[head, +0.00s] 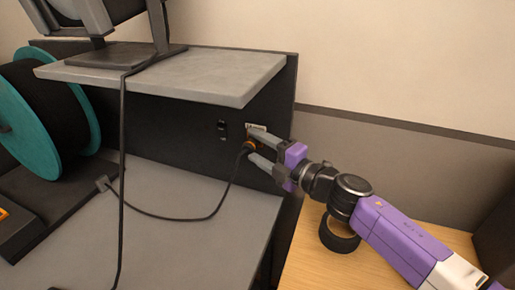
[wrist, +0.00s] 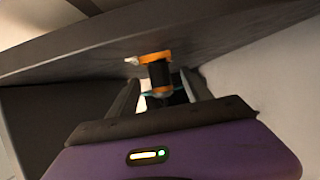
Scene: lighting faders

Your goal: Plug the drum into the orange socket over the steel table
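My gripper (head: 253,145) is open, one finger on each side of the plug, with gaps visible in the wrist view.
A grey shelf (head: 190,72) overhangs the panel, close above my gripper, carrying a dark stand whose cable (head: 122,170) hangs in front. A black switch (head: 222,129) is left of the plug.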

